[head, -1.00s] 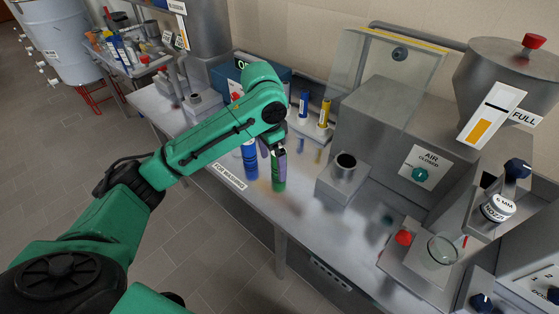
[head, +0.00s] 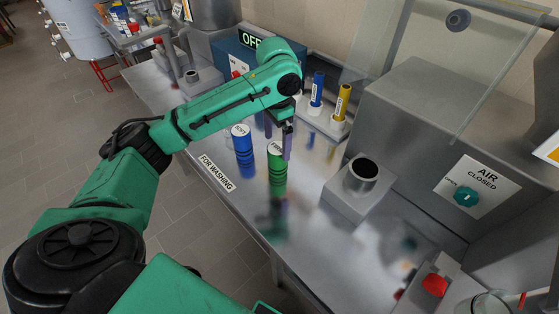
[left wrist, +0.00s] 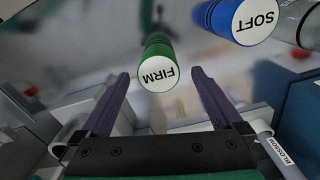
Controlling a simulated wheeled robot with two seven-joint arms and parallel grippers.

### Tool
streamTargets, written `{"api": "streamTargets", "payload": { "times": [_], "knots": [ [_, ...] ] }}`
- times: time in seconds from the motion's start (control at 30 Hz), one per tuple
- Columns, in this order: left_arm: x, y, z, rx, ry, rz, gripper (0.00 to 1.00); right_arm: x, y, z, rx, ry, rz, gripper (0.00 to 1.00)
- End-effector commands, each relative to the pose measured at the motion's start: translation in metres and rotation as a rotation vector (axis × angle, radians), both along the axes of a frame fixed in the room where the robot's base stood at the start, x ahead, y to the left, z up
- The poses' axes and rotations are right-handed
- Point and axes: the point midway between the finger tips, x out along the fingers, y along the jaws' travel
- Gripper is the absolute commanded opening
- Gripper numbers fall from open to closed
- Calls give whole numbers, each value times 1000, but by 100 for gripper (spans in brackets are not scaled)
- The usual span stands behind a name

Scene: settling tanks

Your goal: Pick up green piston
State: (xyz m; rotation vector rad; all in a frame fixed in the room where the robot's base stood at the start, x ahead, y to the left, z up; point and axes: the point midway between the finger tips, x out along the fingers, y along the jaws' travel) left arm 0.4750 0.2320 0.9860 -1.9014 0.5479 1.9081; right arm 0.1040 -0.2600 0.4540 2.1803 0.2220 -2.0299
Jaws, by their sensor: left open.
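The green piston (head: 278,177) stands upright on the metal bench, its white top marked FIRM. In the left wrist view the green piston (left wrist: 158,58) shows between and ahead of the two purple fingers. My left gripper (head: 278,141) is open and empty, with its fingers pointing down close to the piston's top. The left wrist view shows the same open gripper (left wrist: 160,76) with a gap on each side of the piston. A blue piston (head: 243,153) marked SOFT stands to the left; it also shows in the left wrist view (left wrist: 220,20). My right gripper is out of view.
A white rack with a blue tube (head: 317,88) and a yellow tube (head: 342,103) stands behind the gripper. A grey block with a round socket (head: 363,170) is to the right. A FOR WASHING label (head: 216,174) marks the front edge. Bench in front of the socket is clear.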

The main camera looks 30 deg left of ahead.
Motion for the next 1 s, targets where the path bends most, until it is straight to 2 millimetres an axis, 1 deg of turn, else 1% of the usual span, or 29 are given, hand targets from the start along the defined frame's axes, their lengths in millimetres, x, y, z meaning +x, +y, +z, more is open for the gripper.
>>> {"api": "streamTargets", "payload": {
  "times": [0.03,0.1,0.27,0.4,0.5,0.6,0.73,0.77,0.8,0.87,0.9,1.0],
  "knots": [
    [-1,0,-11,0,4,1,100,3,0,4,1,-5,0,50],
    [-1,0,-26,1,4,1,100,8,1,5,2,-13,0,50],
    [0,0,-46,0,2,1,100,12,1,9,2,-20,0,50],
    [1,-3,-72,2,3,1,100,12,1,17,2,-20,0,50],
    [2,-3,-88,0,0,1,100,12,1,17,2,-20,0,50],
    [2,-3,-93,1,-2,0,100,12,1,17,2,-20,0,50],
    [2,-3,-93,0,-1,0,100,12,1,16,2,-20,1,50],
    [2,-3,-92,0,-1,0,88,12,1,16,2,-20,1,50],
    [2,-3,-92,0,-1,0,73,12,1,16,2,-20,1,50],
    [2,-3,-92,0,-1,0,50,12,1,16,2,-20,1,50],
    [2,-3,-92,0,-1,0,35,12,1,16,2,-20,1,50],
    [2,-3,-92,0,-1,0,0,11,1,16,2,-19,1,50]
  ]
}}
